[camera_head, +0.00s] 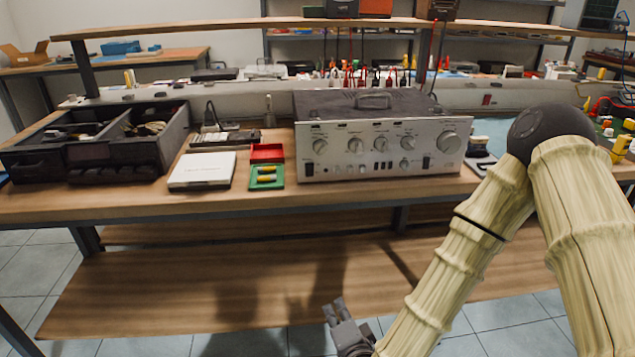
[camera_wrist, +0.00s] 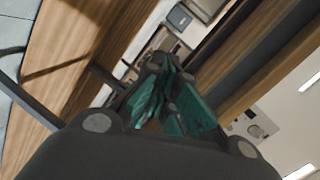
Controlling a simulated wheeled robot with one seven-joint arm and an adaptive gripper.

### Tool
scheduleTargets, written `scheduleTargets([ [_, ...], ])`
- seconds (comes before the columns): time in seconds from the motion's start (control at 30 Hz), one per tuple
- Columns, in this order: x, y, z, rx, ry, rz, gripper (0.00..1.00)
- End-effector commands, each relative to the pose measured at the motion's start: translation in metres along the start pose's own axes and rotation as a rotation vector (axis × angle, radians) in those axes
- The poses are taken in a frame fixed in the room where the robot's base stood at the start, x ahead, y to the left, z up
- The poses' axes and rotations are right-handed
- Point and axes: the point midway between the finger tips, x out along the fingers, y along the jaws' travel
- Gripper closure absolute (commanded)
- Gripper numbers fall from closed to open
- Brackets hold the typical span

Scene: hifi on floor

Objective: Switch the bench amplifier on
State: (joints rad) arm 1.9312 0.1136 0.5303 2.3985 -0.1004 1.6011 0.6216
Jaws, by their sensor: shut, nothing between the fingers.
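The bench amplifier (camera_head: 375,135) is a silver-fronted box with a dark top. It stands on the wooden bench, right of centre in the head view. Its front has several round knobs, a row of small dark buttons and dark switches near the lower left and lower right. Whether it is on cannot be told. My gripper (camera_head: 334,311) is shut and empty, low in front of the bench, below the amplifier and clear of it. In the wrist view the gripper's fingers (camera_wrist: 172,95) are together, with teal parts showing.
The bench front edge (camera_head: 240,212) lies above my gripper, with a lower wooden shelf (camera_head: 200,290) beneath. Left of the amplifier are a green tray (camera_head: 266,184), a red tray (camera_head: 266,152), a white box (camera_head: 202,170) and a dark organiser (camera_head: 110,150). My arm fills the right side.

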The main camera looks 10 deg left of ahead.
Motion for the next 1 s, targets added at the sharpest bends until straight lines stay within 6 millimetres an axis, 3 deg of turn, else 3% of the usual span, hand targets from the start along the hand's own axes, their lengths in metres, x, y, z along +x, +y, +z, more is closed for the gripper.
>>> scheduleTargets([
  [0.03, -0.003, -0.025, -0.007, 0.023, 0.015, -0.024, 1.00],
  [0.1, -0.004, -0.048, -0.013, 0.055, 0.035, -0.058, 1.00],
  [0.4, -0.012, -0.146, -0.041, 0.199, 0.115, -0.205, 1.00],
  [0.6, -0.020, -0.201, -0.058, 0.288, 0.161, -0.293, 1.00],
  [0.8, -0.026, -0.232, -0.068, 0.344, 0.188, -0.349, 1.00],
  [1.0, -0.027, -0.239, -0.071, 0.360, 0.195, -0.365, 1.00],
])
